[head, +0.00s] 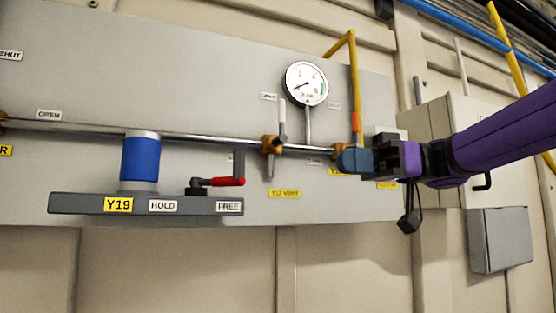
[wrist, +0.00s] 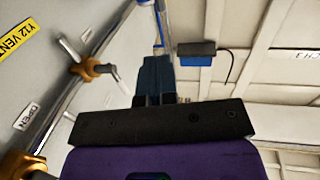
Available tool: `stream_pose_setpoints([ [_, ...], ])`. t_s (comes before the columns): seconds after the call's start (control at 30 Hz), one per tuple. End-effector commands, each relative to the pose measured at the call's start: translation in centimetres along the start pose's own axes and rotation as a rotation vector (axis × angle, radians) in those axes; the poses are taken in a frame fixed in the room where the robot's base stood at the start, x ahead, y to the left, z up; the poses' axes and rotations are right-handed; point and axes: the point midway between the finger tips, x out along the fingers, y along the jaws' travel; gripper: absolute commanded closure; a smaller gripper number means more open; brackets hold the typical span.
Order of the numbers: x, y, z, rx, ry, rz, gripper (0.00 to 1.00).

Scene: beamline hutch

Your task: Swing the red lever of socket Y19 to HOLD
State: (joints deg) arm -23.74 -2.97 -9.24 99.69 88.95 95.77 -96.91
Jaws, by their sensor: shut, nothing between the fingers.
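The grey ledge of socket Y19 (head: 85,205) is at the lower left of the head view. It carries a yellow Y19 label, a HOLD label (head: 163,206) and a FREE label (head: 228,207). The red lever (head: 228,181) has a dark pivot and points right, over the FREE end. A blue cylinder (head: 140,158) stands upright on the ledge, left of the lever. My gripper (head: 343,159) is shut and empty, well to the right of the lever, in front of the panel's right part. Its blue fingers also show in the wrist view (wrist: 154,72); the lever does not.
A steel pipe (head: 205,139) crosses the panel above the ledge. A brass valve (head: 271,145) with a raised handle and a round gauge (head: 306,84) lie between lever and gripper. A yellow pipe (head: 354,80) rises behind the gripper. A grey box (head: 500,240) is at lower right.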

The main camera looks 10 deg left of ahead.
Motion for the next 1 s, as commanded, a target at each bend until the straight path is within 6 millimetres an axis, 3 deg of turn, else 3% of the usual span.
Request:
stream_pose_setpoints([
  [0.27, 1.3, 0.0, 0.0, 0.002, -0.001, -0.001, 1.00],
  [0.8, 10.9, 0.0, 0.1, 0.002, -0.001, -0.001, 1.00],
  [1.0, 13.2, 0.0, 0.1, 0.002, -0.002, 0.000, 1.00],
])
